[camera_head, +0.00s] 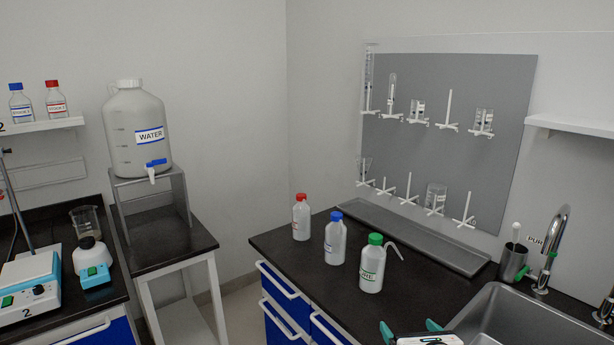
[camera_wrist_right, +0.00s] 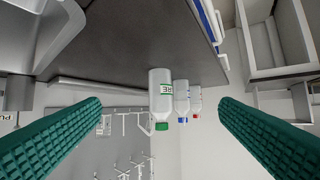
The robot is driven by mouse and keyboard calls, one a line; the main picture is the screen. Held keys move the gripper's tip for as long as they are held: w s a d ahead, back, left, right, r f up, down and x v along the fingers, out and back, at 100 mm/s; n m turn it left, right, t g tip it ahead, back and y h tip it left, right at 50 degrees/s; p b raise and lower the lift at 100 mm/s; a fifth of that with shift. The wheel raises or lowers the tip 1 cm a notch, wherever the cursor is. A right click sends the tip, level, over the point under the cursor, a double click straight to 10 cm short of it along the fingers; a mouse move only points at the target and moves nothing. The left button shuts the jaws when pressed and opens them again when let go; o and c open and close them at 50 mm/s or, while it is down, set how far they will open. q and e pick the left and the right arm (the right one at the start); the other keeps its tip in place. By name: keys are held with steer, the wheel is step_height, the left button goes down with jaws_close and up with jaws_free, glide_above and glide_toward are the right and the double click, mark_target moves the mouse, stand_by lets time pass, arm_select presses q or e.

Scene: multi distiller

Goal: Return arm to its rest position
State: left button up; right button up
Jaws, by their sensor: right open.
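My right gripper (camera_head: 410,330) shows at the bottom edge of the head view, over the front of the dark counter beside the sink. Its two green ribbed fingers stand wide apart in the right wrist view (camera_wrist_right: 160,108), with nothing between them touching either finger. A green-capped white wash bottle (camera_head: 372,266) stands upright on the counter beyond the gripper, apart from it. It also shows in the right wrist view (camera_wrist_right: 161,95), upside down. My left gripper is not in view.
A blue-capped bottle (camera_head: 335,240) and a red-capped bottle (camera_head: 301,218) stand on the counter (camera_head: 330,285). The sink (camera_head: 520,320) and faucet (camera_head: 552,250) are at right. A pegboard (camera_head: 455,110) hangs behind. A water container (camera_head: 138,125) stands at left.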

steer(key=s+f+m+g, duration=0.3)
steer(key=s+f+m, duration=0.2)
steer(key=s+m, duration=0.55)
steer(key=s+f+m+g, duration=0.4)
steer(key=s+f+m, duration=0.1)
steer(key=s+m, duration=0.6)
steer(key=s+f+m+g, duration=0.3)
steer(key=s+f+m, duration=0.2)
steer(key=s+m, duration=0.6)
step_height(320, 180, down, 27)
steer(key=m+g, duration=0.1)
steer(key=m, duration=0.1)
steer(key=s+d+f+g+h, duration=0.1)
steer(key=s+d+f, duration=0.1)
steer(key=s+f, duration=1.3)
steer(key=shift+s+d, duration=0.4)
steer(key=shift+s, duration=0.15)
steer(key=shift+n, duration=0.25)
